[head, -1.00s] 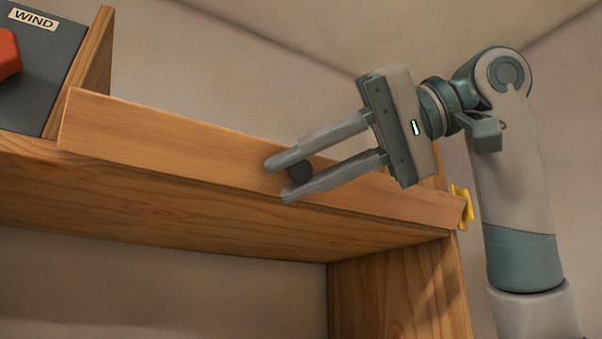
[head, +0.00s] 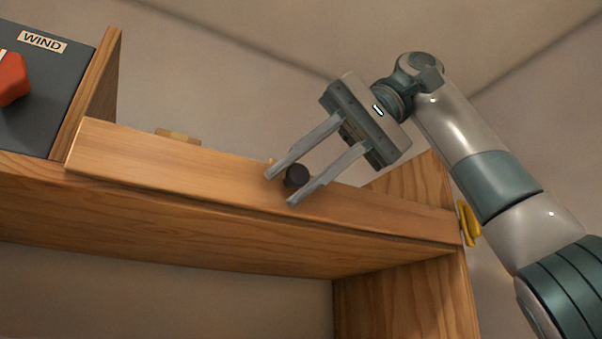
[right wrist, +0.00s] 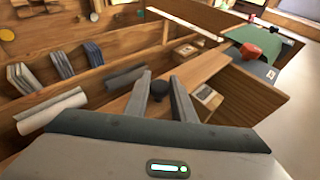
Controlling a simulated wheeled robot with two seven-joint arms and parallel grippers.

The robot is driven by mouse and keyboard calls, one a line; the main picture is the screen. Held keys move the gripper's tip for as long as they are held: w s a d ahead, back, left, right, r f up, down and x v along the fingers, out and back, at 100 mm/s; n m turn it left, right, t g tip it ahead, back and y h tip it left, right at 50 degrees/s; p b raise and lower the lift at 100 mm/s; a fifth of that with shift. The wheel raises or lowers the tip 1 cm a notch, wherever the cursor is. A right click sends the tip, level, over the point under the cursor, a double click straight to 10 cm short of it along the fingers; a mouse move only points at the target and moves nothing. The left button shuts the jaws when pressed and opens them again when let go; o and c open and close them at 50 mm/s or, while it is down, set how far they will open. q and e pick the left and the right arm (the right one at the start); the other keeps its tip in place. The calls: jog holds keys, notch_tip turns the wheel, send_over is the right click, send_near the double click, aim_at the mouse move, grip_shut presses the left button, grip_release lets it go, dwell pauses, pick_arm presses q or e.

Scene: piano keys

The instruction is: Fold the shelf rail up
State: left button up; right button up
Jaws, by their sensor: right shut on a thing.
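The shelf rail (head: 180,160) is a long plain wooden board along the front edge of the shelf. In the head view its broad face shows, and it slopes down to the right. A dark round knob (head: 297,176) sticks out from it; the knob also shows in the right wrist view (right wrist: 158,90). My right gripper (head: 278,191) has its two fingers on either side of the knob and is shut on it, coming from above right. The exact contact is hard to see. My left gripper is not in view.
A yellow catch (head: 468,223) sits at the rail's right end, by the wooden side panel (head: 425,185). A dark box labelled WIND (head: 45,75) with a red part stands at upper left. A small wooden block (head: 178,136) shows behind the rail. Rolled items (right wrist: 52,110) lie in the right wrist view.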

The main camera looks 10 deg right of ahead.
jog(key=shift+w, duration=0.1)
dwell(0.4)
jog(key=o, duration=1)
jog(key=shift+w, duration=0.1)
jog(key=shift+a+r, duration=0.1)
